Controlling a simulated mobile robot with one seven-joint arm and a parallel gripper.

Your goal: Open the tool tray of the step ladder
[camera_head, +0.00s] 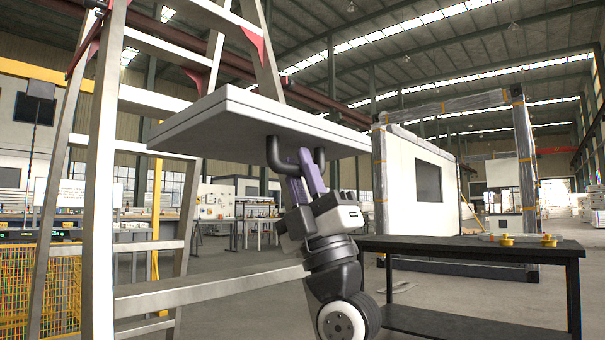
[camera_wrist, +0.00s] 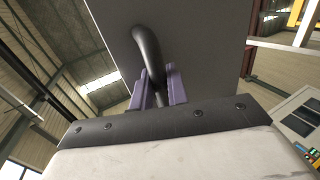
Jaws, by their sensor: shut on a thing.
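The step ladder (camera_head: 108,170) stands at the left in the head view, with metal rails and red brackets. Its tool tray (camera_head: 225,118) is a flat grey panel that sticks out from the ladder to the right, seen from below and roughly level. A dark bent handle (camera_head: 272,152) hangs under the tray's right part. My gripper (camera_head: 304,165) is below the tray with its purple fingers pointing up, shut on the handle. In the wrist view, the handle (camera_wrist: 148,50) runs from the tray's underside (camera_wrist: 205,35) down between the purple fingers (camera_wrist: 160,88).
A yellow mesh fence (camera_head: 15,290) is at the far left. A white booth (camera_head: 420,185) is behind. Open floor lies between the ladder and the table.

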